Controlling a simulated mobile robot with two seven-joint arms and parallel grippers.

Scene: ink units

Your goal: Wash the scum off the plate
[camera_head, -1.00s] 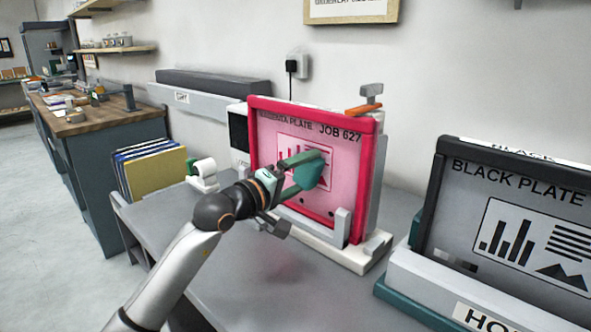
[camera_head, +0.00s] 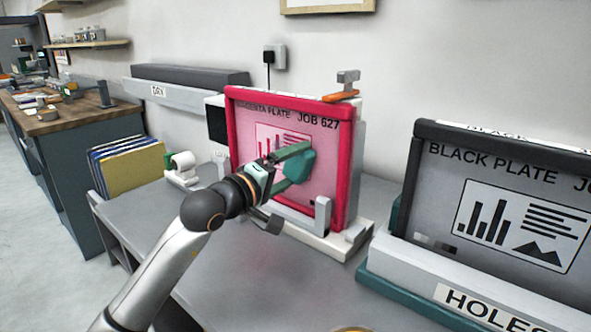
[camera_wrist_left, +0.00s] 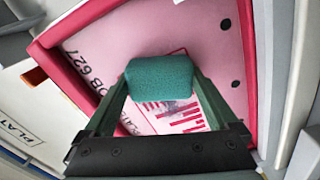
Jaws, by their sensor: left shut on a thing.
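The magenta plate (camera_head: 318,170) stands upright in a white stand (camera_head: 340,243), with a red frame, a pink face and the text "JOB 627". My left gripper (camera_head: 285,166) is shut on a teal sponge (camera_head: 299,166) at the plate's face. In the left wrist view the sponge (camera_wrist_left: 160,77) sits between the two green fingers, over the plate's printed chart. I cannot tell for sure whether it touches the face. The plate's face (camera_wrist_left: 200,35) looks pale pink there with a few dark spots; the sponge and fingers hide part of it. My right gripper is not in view.
A black plate (camera_head: 500,205) stands in a holder labelled "HOLES" at the right. An orange-handled tool (camera_head: 341,95) rests on top of the magenta plate's stand. A paper roll (camera_head: 183,165) and yellow folders (camera_head: 133,170) stand at the left. The bench front (camera_head: 250,285) is clear.

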